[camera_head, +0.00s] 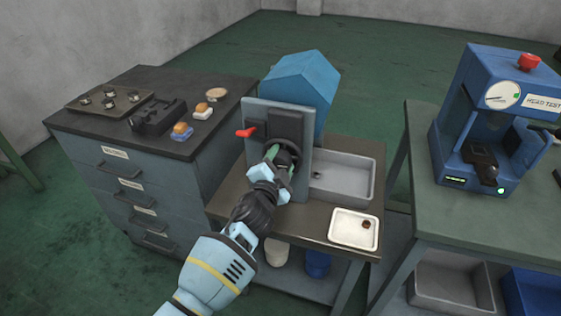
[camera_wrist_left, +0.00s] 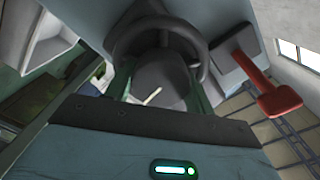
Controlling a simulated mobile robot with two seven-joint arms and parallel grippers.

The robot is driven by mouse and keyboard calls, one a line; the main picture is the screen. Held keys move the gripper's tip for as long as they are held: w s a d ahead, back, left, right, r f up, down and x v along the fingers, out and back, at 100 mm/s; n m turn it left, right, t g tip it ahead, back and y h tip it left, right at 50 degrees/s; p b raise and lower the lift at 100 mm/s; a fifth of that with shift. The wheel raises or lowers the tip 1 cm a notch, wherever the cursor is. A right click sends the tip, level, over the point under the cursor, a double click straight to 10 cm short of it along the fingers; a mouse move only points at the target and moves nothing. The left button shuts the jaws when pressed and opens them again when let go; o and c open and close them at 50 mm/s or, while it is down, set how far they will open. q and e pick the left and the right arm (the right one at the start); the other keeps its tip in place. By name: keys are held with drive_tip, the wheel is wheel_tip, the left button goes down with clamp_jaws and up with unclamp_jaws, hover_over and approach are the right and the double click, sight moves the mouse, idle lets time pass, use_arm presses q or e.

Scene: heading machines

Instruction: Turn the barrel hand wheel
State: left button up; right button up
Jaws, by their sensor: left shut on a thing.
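The barrel hand wheel (camera_wrist_left: 160,28) is a dark ring with a grey hub on the front plate of the blue heading machine (camera_head: 300,82). In the head view the wheel (camera_head: 289,162) is partly hidden by my left gripper (camera_head: 272,162). My left gripper is at the wheel's rim, with its jaws shut on the wheel. In the left wrist view its two green fingers (camera_wrist_left: 162,92) reach up to the lower rim on both sides of the hub. My right gripper is in neither view.
A red lever (camera_head: 246,132) sticks out left of the wheel; it also shows in the wrist view (camera_wrist_left: 279,101). A grey bin (camera_head: 343,177) and a white tray (camera_head: 355,228) stand to the right. A drawer cabinet (camera_head: 125,185) is at left, a blue head tester (camera_head: 492,120) at right.

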sight(279, 165)
use_arm(q)
drive_tip(key=shift+m, duration=0.4)
drive_tip(key=o, duration=1)
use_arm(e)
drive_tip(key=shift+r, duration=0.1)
use_arm(q)
drive_tip(key=p+v, duration=0.1)
drive_tip(key=v, duration=0.6)
drive_tip(key=shift+s+a, duration=0.15)
drive_tip(key=shift+s, duration=0.3)
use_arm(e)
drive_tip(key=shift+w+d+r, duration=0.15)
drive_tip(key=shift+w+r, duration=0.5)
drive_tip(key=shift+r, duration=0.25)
